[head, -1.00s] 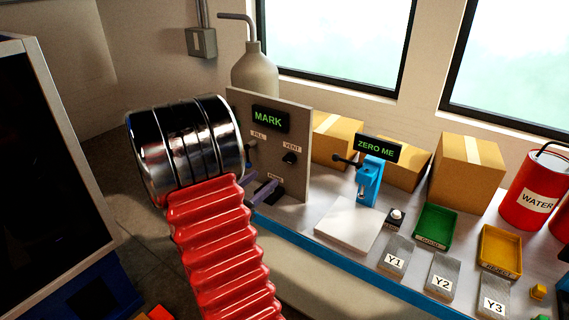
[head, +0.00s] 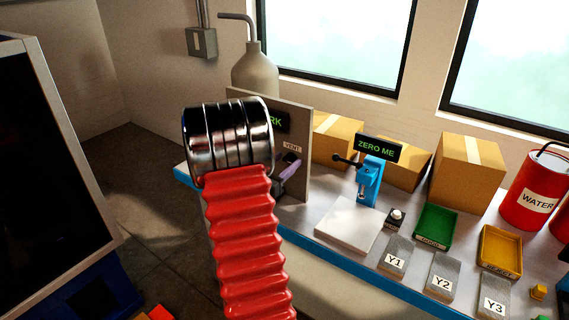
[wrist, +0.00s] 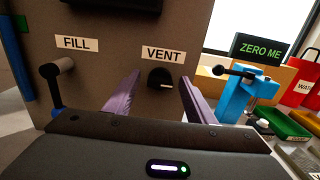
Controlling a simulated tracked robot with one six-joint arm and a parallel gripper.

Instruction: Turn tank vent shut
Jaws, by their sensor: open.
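The vent knob (wrist: 160,78) is a dark round knob with a pale pointer mark, on the grey panel (wrist: 105,30) under the VENT label (wrist: 163,54). In the wrist view my gripper (wrist: 158,88) is open, with one purple finger on each side of the knob. I see no finger touching it, and the depth gap cannot be told. In the head view my gripper (head: 286,170) is in front of the panel, under the VENT label (head: 292,147); my arm hides the panel's left part, and the knob is mostly covered.
The FILL lever (wrist: 56,72) sticks out left of the vent knob. A blue clamp stand (head: 370,182) with a ZERO ME display (head: 377,149) stands right of the panel.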

